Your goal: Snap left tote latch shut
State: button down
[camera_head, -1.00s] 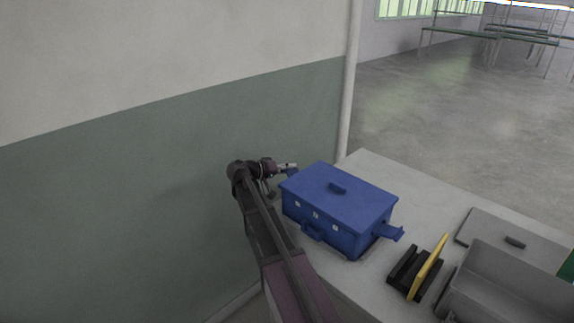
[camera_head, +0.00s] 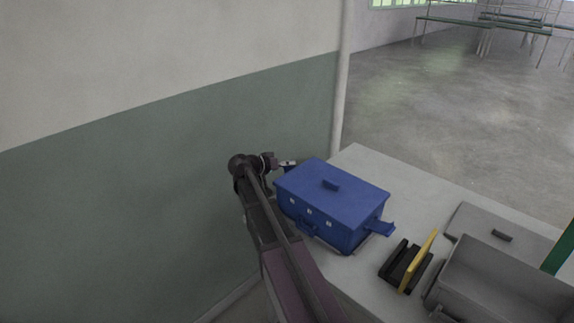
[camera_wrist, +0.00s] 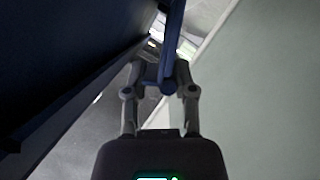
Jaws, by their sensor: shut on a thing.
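The blue tote (camera_head: 335,195) stands on the table with its lid on, seen in the head view. Its dark blue side fills the left of the wrist view (camera_wrist: 60,60). The left tote latch is a blue flap at the tote's far left end, mostly hidden in the head view. In the wrist view the latch (camera_wrist: 172,40) stands out from the tote's side. My gripper (camera_head: 290,163) is at that left end, and in the wrist view its fingers (camera_wrist: 160,76) are closed on the latch. The right latch (camera_head: 378,228) sticks outward from the tote's right end.
A black holder with a yellow plate (camera_head: 418,262) lies right of the tote. An open grey bin (camera_head: 500,285) and a grey lid (camera_head: 490,228) are farther right on the grey table (camera_head: 400,180). A green wall (camera_head: 150,200) stands close on the left.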

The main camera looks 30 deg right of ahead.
jog(key=shift+c, duration=2.1)
grip_release()
jog(key=shift+w+f, duration=0.1)
